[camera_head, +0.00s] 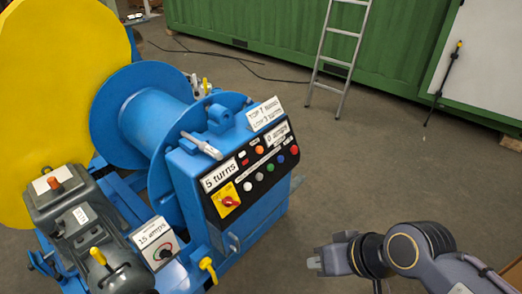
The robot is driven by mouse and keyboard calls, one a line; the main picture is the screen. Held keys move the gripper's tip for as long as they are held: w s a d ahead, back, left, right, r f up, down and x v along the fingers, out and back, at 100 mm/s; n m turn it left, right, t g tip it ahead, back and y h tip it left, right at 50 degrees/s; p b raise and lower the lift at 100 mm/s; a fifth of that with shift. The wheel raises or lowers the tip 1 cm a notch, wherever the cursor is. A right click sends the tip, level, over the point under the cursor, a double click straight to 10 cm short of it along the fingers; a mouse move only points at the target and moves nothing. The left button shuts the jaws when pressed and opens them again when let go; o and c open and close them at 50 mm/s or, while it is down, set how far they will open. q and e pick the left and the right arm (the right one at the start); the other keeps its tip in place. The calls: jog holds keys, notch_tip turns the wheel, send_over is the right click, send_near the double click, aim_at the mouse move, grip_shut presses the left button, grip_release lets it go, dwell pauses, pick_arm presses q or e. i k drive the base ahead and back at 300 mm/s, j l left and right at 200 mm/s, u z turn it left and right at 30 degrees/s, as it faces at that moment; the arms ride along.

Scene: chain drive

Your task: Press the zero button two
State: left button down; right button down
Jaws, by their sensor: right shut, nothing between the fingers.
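A black control panel (238,201) sits on the sloped face of the blue winch housing (262,217). An orange button (259,149) sits above the row. The button labels are too small to read, so I cannot tell which is the zero button. My right gripper (316,262) is shut and empty, to the right of the housing and apart from it. My left gripper is out of view.
Signs read "5 turns" (219,176) and "15 amps" (153,233). A yellow-handled lever (208,268) sticks out low in front. Open floor lies right of the winch; a ladder (341,55) stands behind.

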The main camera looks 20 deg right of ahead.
aim_at(259, 149)
jog(key=i+l, duration=0.3)
jog(key=i, duration=0.15)
jog(key=i+l, duration=0.3)
jog(key=i+z, duration=0.1)
jog(key=z, duration=1.7)
